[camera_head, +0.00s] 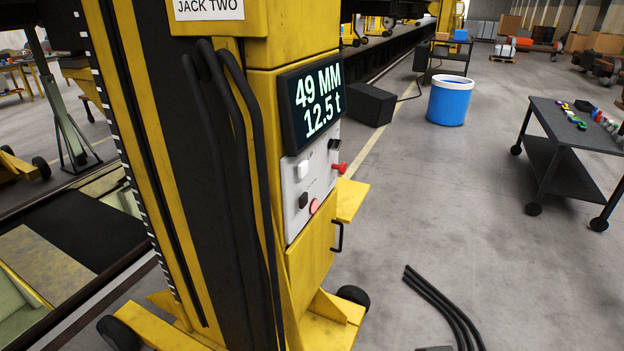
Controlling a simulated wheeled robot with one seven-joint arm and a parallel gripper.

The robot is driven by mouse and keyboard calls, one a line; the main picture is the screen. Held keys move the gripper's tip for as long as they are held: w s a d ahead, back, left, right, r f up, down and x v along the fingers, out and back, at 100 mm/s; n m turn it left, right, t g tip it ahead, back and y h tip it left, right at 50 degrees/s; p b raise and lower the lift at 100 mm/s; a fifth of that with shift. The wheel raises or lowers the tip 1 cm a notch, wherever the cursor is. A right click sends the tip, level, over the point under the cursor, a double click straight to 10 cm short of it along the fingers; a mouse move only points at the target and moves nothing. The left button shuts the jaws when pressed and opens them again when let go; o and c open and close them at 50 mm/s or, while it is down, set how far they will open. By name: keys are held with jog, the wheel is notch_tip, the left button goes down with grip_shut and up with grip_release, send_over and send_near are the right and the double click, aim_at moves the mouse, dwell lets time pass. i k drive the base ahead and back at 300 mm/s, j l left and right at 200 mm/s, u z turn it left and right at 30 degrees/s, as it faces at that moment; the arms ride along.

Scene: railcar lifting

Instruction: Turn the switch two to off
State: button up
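A yellow jack column labelled JACK TWO (300,45) stands at left centre. Its display (313,104) reads 49 MM and 12.5 t. Below the display is a light grey control panel (318,180), seen at an angle. I cannot tell which control is switch two, nor read any on or off setting. My gripper is not in view.
Black cables (235,150) hang along the column. Dark curved hoses or cables (445,305) show at the bottom right of centre. A blue bucket (449,103), a black box (371,104) and a dark cart (575,120) stand behind. The floor right of the jack is mostly clear.

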aim_at(334, 144)
jog(key=i+l+u, duration=0.2)
jog(key=u, duration=0.2)
jog(key=i+l+u, duration=0.15)
jog(key=l+u, duration=0.25)
jog(key=i+l+u, duration=0.1)
jog(key=l+u, duration=0.25)
jog(key=i+l+u, duration=0.1)
jog(key=l+u, duration=0.55)
jog(key=u, duration=0.15)
